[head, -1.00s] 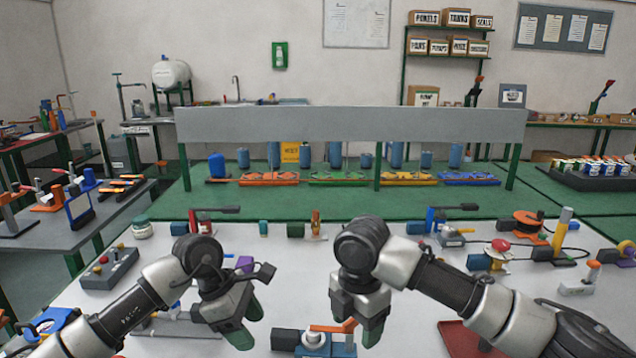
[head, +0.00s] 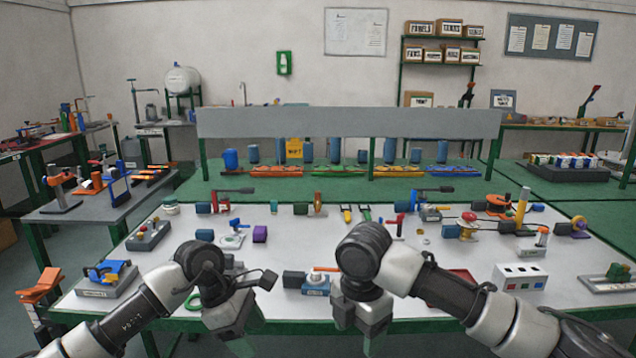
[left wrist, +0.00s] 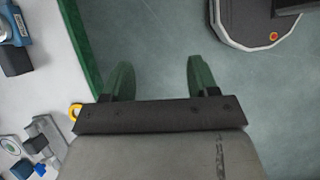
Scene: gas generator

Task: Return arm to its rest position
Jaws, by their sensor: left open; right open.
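My left gripper (head: 240,325) hangs low at the front edge of the white worktable, its fingers pointing down. In the left wrist view its two green fingers (left wrist: 155,80) are spread apart with only grey floor between them. My right gripper (head: 368,328) is also low at the table's front edge, to the right of the left one, and points down. Nothing shows in its jaws, though its fingertips are partly hidden by its own body. Both arms are bent, with the elbows out to the sides.
The white worktable (head: 350,250) carries many small devices. A blue-and-orange device (head: 318,280) stands between my grippers, and a white box with coloured buttons (head: 519,277) is at right. A grey shelf board (head: 350,123) spans the green bench behind. Floor is free in front.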

